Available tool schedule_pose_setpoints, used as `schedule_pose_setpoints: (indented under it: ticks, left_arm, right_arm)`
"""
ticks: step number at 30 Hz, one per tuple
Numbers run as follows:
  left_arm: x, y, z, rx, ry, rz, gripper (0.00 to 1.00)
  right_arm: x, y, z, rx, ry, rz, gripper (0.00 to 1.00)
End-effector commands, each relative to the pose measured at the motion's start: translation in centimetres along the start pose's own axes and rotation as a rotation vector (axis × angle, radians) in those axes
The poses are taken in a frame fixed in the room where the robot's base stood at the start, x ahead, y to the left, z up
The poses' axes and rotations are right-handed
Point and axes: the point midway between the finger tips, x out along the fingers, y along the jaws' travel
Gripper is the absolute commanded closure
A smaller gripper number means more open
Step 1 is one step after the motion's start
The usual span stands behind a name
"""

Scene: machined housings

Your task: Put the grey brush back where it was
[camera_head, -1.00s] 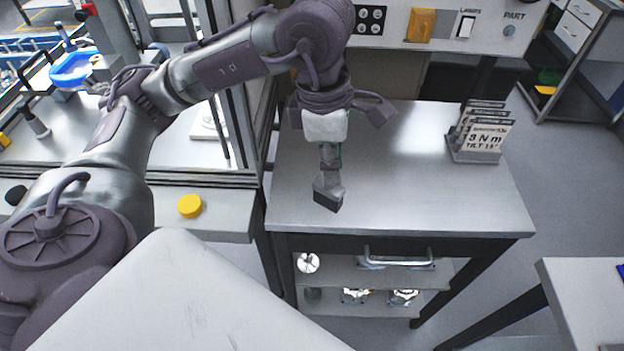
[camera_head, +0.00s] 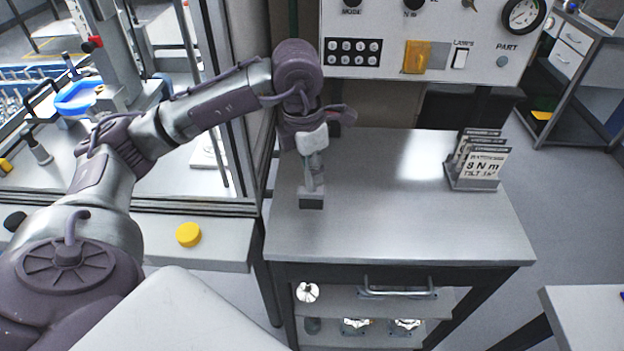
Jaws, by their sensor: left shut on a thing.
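The grey brush (camera_head: 312,199) is in the head view, over the left part of the metal-topped bench (camera_head: 400,215). Its block-like head points down and its handle runs up into my left gripper (camera_head: 313,148). My left gripper is shut on the handle and hides its upper end. The brush hangs roughly upright. I cannot tell whether its head touches the bench top. My right gripper is not in view.
A rack of printed cards (camera_head: 478,165) stands at the bench's right. A control panel (camera_head: 385,62) rises behind the bench. A glazed machine frame (camera_head: 240,120) stands close on the left. A yellow button (camera_head: 188,235) is at front left. The bench's middle is clear.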

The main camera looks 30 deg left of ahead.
Motion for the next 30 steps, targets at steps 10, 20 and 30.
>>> schedule_pose_setpoints:
  ticks: [10,20,30]
  left_arm:
    - [3.6,0.4,-0.5,0.002,0.004,-0.002,1.0]
    - [4.3,0.5,-0.5,0.002,-0.001,0.001,1.0]
    - [4.6,0.5,-0.5,0.002,0.0,0.0,0.52]
  right_arm:
    - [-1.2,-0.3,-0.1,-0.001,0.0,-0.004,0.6]
    - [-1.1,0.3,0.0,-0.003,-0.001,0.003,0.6]
    - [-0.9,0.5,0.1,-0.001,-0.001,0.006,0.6]
